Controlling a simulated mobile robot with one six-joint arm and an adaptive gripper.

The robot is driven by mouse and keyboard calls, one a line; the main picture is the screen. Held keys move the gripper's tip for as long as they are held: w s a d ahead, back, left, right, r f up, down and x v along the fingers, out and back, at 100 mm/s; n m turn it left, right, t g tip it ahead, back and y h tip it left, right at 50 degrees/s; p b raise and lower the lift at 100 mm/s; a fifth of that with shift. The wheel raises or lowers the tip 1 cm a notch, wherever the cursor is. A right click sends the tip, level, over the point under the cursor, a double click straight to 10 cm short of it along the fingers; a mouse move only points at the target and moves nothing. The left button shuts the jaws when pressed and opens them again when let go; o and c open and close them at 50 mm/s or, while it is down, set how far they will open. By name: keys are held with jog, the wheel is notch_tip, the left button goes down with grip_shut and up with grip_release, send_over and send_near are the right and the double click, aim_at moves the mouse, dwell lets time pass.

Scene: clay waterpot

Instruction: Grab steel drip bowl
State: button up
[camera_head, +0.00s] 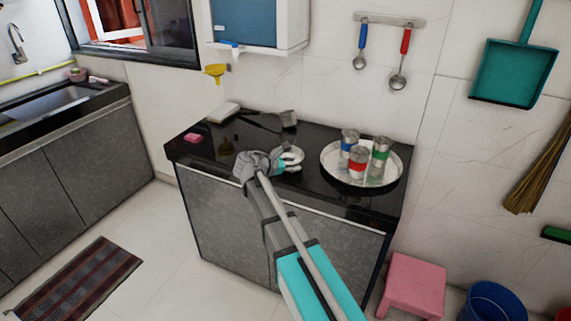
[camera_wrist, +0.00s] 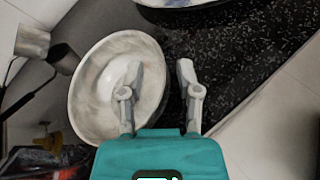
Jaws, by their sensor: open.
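The steel drip bowl (camera_head: 292,153) is a shallow, shiny round bowl on the black counter, partly hidden behind my arm in the head view. In the wrist view the bowl (camera_wrist: 90,90) fills the left middle and its inside faces the camera. My gripper (camera_wrist: 158,72) is open and empty. Its left finger shows over the bowl's inside and its right finger shows just outside the right rim, so the rim lies between them in the picture. Contact cannot be told.
A round steel tray (camera_head: 331,163) with three steel cups bearing coloured bands stands to the right. A pink stool (camera_head: 415,280) stands right of the counter.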

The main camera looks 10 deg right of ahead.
dwell(0.4)
grip_shut()
jog(key=shift+r, duration=0.25)
notch_tip(320, 180, up, 2)
jog(key=shift+r+p, duration=0.1)
jog(key=shift+p, duration=1.15)
jog(key=s+a+r+p, duration=0.8)
jog(key=s+r+p, duration=0.2)
jog(key=s, duration=0.1)
jog(key=shift+s+r, duration=0.2)
jog(key=shift+s, duration=0.05)
jog(key=shift+a, duration=0.1)
